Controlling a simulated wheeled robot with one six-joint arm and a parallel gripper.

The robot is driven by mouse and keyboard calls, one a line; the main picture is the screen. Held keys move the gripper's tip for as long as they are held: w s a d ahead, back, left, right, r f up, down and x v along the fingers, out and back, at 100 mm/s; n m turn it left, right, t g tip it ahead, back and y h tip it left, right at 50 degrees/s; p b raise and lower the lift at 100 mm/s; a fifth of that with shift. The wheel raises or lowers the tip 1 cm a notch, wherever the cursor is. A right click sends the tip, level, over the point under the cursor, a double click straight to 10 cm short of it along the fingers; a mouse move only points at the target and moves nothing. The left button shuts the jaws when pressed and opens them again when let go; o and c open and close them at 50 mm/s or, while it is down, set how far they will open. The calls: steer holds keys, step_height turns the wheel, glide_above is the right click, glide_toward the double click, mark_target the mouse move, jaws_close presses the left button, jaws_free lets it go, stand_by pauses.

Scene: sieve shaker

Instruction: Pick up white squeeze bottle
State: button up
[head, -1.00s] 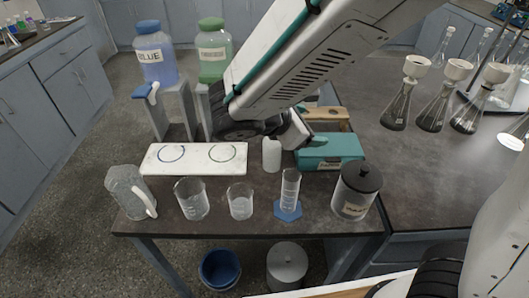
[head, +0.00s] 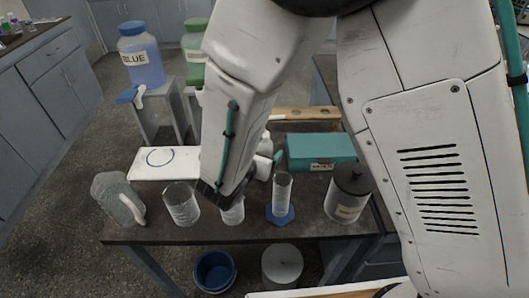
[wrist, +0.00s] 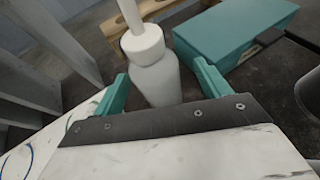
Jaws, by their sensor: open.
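The white squeeze bottle (wrist: 157,82) stands upright in the wrist view, its cap and nozzle pointing up the picture. My gripper (wrist: 162,92) is open, with one teal finger on each side of the bottle's body. The left finger is a little apart from it; a gap also shows at the right finger. In the head view the bottle (head: 266,144) is mostly hidden behind my arm, and my gripper (head: 272,160) is beside it, only partly visible.
A teal box (head: 320,149) is close right of the bottle. A white board (head: 152,164) lies to the left. Beakers (head: 181,205), a graduated cylinder (head: 282,192), a jug (head: 117,198) and a dark-lidded jar (head: 348,193) stand along the front. A wooden rack (head: 303,114) is behind.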

mark_target(265, 147)
steer(key=x, duration=0.3)
steer(key=shift+w+f, duration=0.2)
steer(key=shift+w, duration=0.25)
steer(key=c, duration=0.7)
